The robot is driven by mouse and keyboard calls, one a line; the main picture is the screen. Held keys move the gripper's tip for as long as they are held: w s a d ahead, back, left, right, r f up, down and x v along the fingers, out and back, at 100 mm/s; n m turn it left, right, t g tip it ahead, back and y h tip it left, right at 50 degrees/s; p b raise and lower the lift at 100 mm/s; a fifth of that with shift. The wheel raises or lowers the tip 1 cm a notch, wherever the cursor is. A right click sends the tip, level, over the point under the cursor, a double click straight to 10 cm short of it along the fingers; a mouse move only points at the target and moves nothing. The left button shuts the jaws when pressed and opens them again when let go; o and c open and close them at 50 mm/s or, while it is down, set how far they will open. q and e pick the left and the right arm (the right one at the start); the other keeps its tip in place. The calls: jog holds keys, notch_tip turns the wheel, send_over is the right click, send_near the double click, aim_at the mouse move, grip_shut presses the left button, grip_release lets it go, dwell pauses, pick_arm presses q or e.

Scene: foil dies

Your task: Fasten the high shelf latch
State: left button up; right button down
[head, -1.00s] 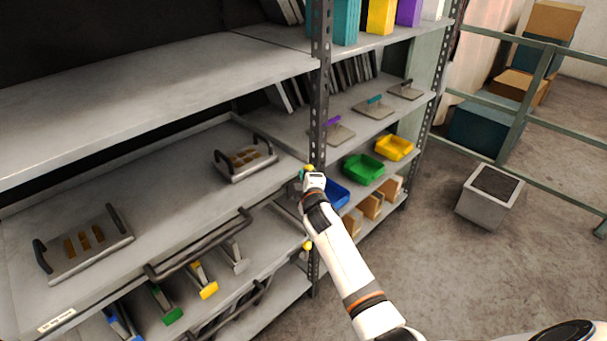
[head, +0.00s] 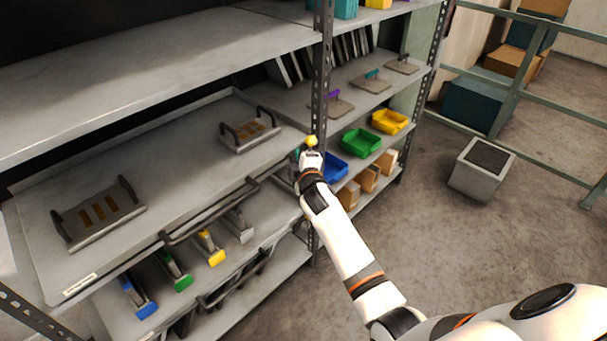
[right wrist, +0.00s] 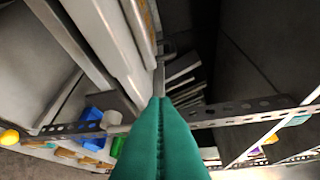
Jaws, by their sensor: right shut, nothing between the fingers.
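The high shelf latch shows as a yellow knob (head: 311,141) at the perforated upright, beside the right front corner of the pull-out shelf (head: 185,180). In the right wrist view a yellow knob (right wrist: 9,137) is at the left edge, and a short grey pin (right wrist: 117,128) is near the upright. I cannot tell the latch's angle. My right gripper (head: 308,157) is just below the knob in the head view, partly hidden by its own wrist. Its teal fingers (right wrist: 161,101) are shut and empty, pointing at the shelf edge and upright. My left gripper is not in view.
The perforated upright (head: 319,85) stands close to my right gripper. The shelf's dark front handle (head: 210,212) sticks out to the left. Two handled dies (head: 98,212) lie on the shelf. Coloured bins (head: 361,142) stand right of the upright. The floor on the right is open around a grey box (head: 481,170).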

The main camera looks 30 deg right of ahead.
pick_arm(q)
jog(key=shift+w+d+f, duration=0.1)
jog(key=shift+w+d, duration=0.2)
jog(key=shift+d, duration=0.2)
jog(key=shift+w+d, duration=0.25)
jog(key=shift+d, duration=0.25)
pick_arm(e)
jog(key=s, duration=0.7)
jog(key=shift+a+r, duration=0.15)
jog(key=shift+a, duration=0.3)
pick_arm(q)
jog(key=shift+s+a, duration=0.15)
pick_arm(e)
jog(key=shift+s, duration=0.15)
